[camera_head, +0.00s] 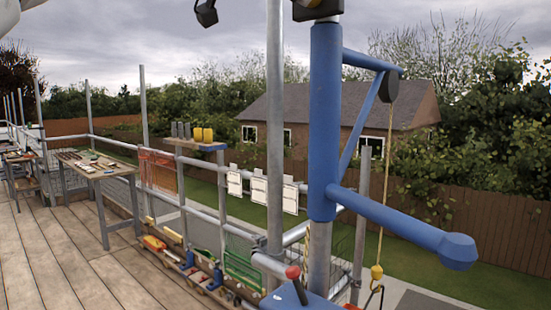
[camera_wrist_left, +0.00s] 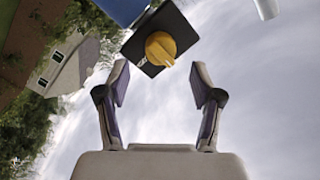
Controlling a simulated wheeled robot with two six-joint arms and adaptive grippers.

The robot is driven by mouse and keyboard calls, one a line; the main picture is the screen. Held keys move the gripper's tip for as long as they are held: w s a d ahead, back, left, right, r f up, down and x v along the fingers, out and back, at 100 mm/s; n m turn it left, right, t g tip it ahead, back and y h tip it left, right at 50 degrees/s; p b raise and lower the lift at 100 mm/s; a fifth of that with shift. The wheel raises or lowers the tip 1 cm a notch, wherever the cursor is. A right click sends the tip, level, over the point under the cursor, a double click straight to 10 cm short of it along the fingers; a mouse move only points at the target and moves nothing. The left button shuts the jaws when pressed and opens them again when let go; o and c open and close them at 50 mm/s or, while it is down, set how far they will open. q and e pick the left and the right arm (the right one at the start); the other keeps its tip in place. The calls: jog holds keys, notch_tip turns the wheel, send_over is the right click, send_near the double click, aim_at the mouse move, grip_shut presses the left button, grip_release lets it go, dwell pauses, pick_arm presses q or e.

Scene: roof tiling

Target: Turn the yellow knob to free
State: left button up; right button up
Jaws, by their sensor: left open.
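The yellow knob (camera_wrist_left: 160,48) is round with a raised ridge across it, on a black square plate (camera_wrist_left: 178,32) in the left wrist view. A blue part (camera_wrist_left: 122,8) lies behind the plate at the top edge. In the head view, the black housing (camera_head: 318,10) sits on top of the blue hoist post (camera_head: 325,120), cut by the top edge, with a bit of yellow showing. My left gripper (camera_wrist_left: 160,82) is open and empty. The knob lies ahead, roughly centred between its fingertips and apparently not touched. My right gripper is in neither view.
The blue hoist arm (camera_head: 400,220) reaches right, with a pulley (camera_head: 389,87) and a yellow rope (camera_head: 384,180). A red-tipped lever (camera_head: 294,273) stands near the post base. Scaffold rails and a workbench (camera_head: 95,167) are to the left. Sky surrounds much of the knob.

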pick_arm(q)
jog(key=w+a+f+n+g+y, duration=0.1)
jog(key=w+a+f, duration=0.3)
jog(key=f, duration=0.7)
jog(key=w+a+f+n+y+b, duration=0.1)
jog(key=w+a+f+n+y, duration=0.2)
jog(key=w+f, duration=0.4)
jog(key=w+a+f+n+g+y+b, duration=0.1)
jog(key=w+a+f, duration=0.4)
jog(key=f, duration=1)
jog(key=w+n+y, duration=0.1)
jog(key=n, duration=0.1)
jog(key=shift+f+n+g, duration=0.25)
jog(key=shift+n+g, duration=0.05)
jog(key=shift+n, duration=0.1)
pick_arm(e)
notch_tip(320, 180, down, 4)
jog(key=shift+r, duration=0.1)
pick_arm(q)
jog(key=shift+w, duration=0.1)
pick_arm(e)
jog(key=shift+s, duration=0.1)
